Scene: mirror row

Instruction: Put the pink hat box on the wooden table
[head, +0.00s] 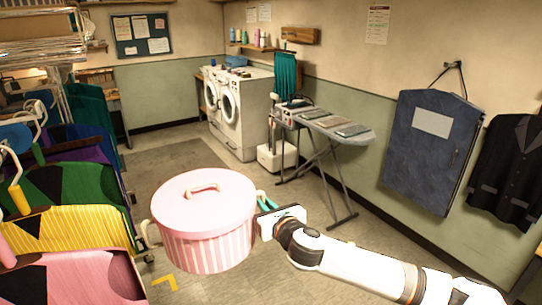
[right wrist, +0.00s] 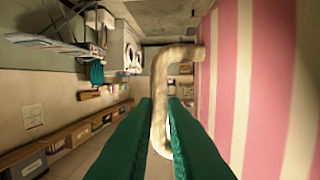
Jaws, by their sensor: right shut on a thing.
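The pink hat box (head: 207,235) is round, with a plain pink lid, a loop handle on top and pink-and-white striped sides. It is upright in the lower middle of the head view. My right gripper (head: 265,201) is at the box's right side, its green fingers shut on the cream side handle. The right wrist view shows this handle (right wrist: 160,85) between the fingers, beside the striped wall (right wrist: 250,90). I cannot tell whether the box's base touches the floor. My left gripper is not in view. No wooden table can be made out for certain.
A rack of colourful garments (head: 65,190) stands close at the left. An ironing board (head: 335,125) and washing machines (head: 235,105) are behind. A blue garment bag (head: 430,150) and a dark jacket (head: 508,170) hang at the right. Floor behind the box is clear.

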